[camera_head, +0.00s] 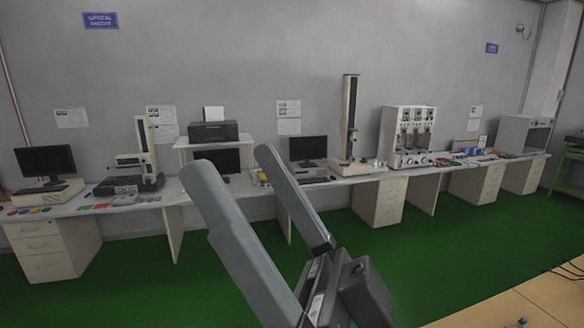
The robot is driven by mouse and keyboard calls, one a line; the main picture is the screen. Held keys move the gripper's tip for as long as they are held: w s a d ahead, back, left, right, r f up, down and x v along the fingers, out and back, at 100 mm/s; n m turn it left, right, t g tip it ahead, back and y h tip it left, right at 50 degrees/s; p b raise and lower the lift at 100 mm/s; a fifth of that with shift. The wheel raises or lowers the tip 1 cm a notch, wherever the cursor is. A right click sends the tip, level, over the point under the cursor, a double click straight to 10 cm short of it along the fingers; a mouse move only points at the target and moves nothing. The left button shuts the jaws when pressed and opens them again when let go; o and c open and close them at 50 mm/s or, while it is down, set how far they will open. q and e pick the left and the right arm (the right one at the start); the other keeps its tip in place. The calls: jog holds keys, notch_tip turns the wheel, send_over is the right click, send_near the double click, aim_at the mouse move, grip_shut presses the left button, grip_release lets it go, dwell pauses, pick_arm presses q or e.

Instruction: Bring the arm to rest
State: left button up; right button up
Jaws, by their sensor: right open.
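My right gripper (233,166) rises from the bottom middle of the head view, with its two long grey fingers pointing up and to the left. The fingers are spread apart, and nothing shows between them but the background. Its dark body is at the bottom of the picture, and the rest of the arm is out of view. My left gripper is not in view.
A long white bench (350,180) runs along the far wall, bearing monitors, a printer (213,131), a tall test column (350,115) and a multi-station tester (407,135). Green floor (440,240) lies clear before it. A wooden tabletop (540,300) shows at the lower right.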

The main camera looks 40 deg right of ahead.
jog(key=d+h, duration=0.1)
jog(key=h, duration=0.2)
jog(key=d+h, duration=0.1)
jog(key=h, duration=0.2)
jog(key=d+m+h, duration=0.1)
jog(key=d+h, duration=0.1)
jog(key=h, duration=0.1)
jog(key=shift+w+r, duration=0.25)
jog(key=shift+r, duration=0.15)
jog(key=shift+r+y, duration=0.1)
jog(key=shift+y, duration=0.2)
notch_tip(320, 180, up, 19)
jog(key=p, duration=1.9)
